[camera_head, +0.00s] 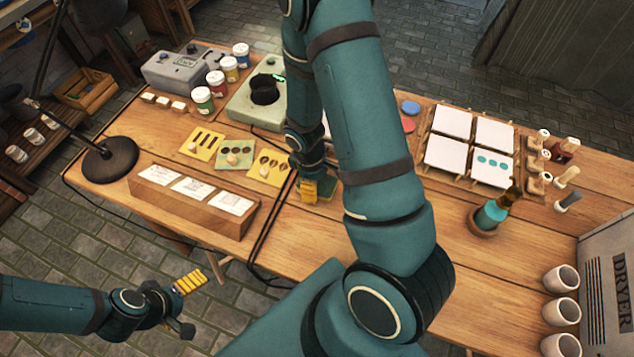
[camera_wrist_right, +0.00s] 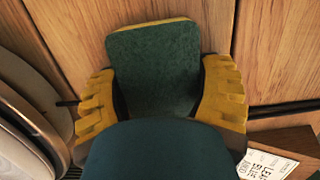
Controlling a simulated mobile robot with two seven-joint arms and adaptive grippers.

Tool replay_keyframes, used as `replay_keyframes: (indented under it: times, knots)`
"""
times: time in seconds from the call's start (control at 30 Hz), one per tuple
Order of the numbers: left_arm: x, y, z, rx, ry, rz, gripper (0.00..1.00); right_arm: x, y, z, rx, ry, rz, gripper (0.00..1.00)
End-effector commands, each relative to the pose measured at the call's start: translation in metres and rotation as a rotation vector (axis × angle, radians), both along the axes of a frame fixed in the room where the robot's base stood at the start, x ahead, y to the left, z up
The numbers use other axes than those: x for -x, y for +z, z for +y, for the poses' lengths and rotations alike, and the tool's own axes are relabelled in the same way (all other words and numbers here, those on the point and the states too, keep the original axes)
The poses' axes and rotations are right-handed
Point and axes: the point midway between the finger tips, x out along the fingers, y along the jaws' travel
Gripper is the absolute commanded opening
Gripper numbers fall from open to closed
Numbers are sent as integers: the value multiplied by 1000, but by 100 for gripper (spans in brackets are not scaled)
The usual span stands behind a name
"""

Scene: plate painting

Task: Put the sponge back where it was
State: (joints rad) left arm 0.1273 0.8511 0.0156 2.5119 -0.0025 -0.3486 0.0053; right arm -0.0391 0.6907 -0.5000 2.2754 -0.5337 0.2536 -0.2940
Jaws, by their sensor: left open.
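The sponge (camera_wrist_right: 155,70) has a green top and a yellow edge. It fills most of the space between the fingers of my right gripper (camera_wrist_right: 160,100) in the right wrist view. One yellow fingertip is at each side of it; whether they press on it I cannot tell. In the head view the sponge (camera_head: 324,190) is low at the tabletop, partly hidden by the right gripper (camera_head: 309,189). My left gripper (camera_head: 188,303) is open and empty, low in front of the table.
The wooden table (camera_head: 440,260) carries stencil cards (camera_head: 236,153), paint jars (camera_head: 203,99), a green device (camera_head: 248,108), white tiles (camera_head: 445,155) and stamps (camera_head: 568,177). A wooden card holder (camera_head: 190,200) stands left of the sponge. A bottle (camera_head: 492,213) and cups (camera_head: 560,280) stand right.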

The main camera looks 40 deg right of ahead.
Motion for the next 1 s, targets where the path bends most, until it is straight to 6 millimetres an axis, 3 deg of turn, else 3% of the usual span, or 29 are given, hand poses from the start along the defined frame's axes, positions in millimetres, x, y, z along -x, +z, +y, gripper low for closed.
replay_keyframes:
  times: [0.03,0.07,0.47,1.0]
  knots:
    - [0,0,0,0,0,0,100,0,0,0,0,0,0,90]
    - [0,0,0,0,0,0,100,0,0,0,0,0,0,100]
    - [0,6,0,0,0,1,100,-1,10,0,0,0,-2,100]
    - [-7,31,1,-3,13,-14,100,-14,108,7,0,-1,-3,100]
